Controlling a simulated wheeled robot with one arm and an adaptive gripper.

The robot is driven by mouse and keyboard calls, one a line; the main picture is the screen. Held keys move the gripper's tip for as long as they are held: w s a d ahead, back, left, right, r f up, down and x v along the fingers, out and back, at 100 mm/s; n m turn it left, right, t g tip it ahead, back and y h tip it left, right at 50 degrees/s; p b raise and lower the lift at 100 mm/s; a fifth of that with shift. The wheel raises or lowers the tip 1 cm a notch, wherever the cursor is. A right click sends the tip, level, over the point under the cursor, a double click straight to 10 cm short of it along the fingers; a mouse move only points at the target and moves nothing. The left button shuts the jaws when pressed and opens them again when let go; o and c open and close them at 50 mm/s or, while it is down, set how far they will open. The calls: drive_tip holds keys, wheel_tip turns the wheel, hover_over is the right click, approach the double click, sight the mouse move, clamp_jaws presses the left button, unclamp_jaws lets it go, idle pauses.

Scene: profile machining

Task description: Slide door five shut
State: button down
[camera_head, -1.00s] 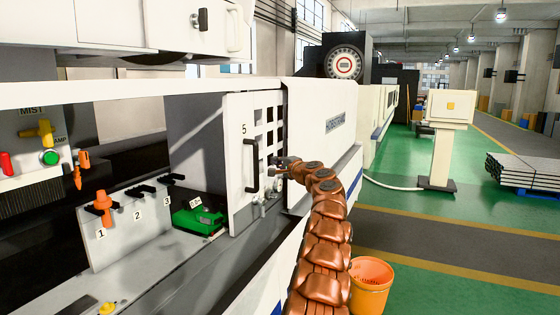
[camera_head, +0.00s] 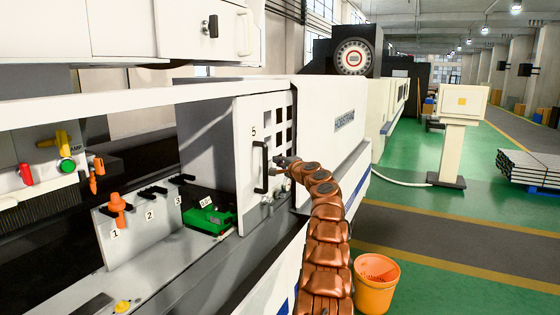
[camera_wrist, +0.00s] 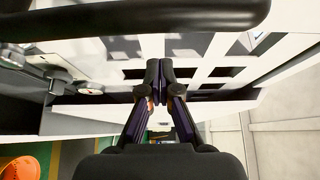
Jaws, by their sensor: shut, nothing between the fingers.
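Door five (camera_head: 245,155) is a white sliding panel marked 5, with a dark upright handle (camera_head: 261,168) and a grid of square holes near its right edge. It stands at the right of the machine's opening, and the bay to its left is open. My gripper (camera_head: 280,163) is just right of the handle, in front of the door. In the wrist view my gripper (camera_wrist: 160,72) has its fingertips together with nothing between them. The handle shows there as a dark bar (camera_wrist: 150,17) across the top, apart from the fingertips.
Inside the bay are a green block (camera_head: 207,219), an orange-handled tool (camera_head: 117,208) and numbered slots. Knobs (camera_wrist: 90,88) sit near the door in the wrist view. An orange bucket (camera_head: 375,287) stands on the floor at right. A pedestal cabinet (camera_head: 455,135) stands farther back.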

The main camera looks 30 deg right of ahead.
drive_tip(key=a, duration=0.1)
drive_tip(key=s+a, duration=0.1)
drive_tip(key=a, duration=0.1)
drive_tip(key=shift+s+a+b, duration=0.1)
drive_tip(key=shift+a+b, duration=0.05)
drive_tip(key=shift+b, duration=0.15)
idle(0.3)
drive_tip(key=shift+f, duration=0.1)
idle(0.4)
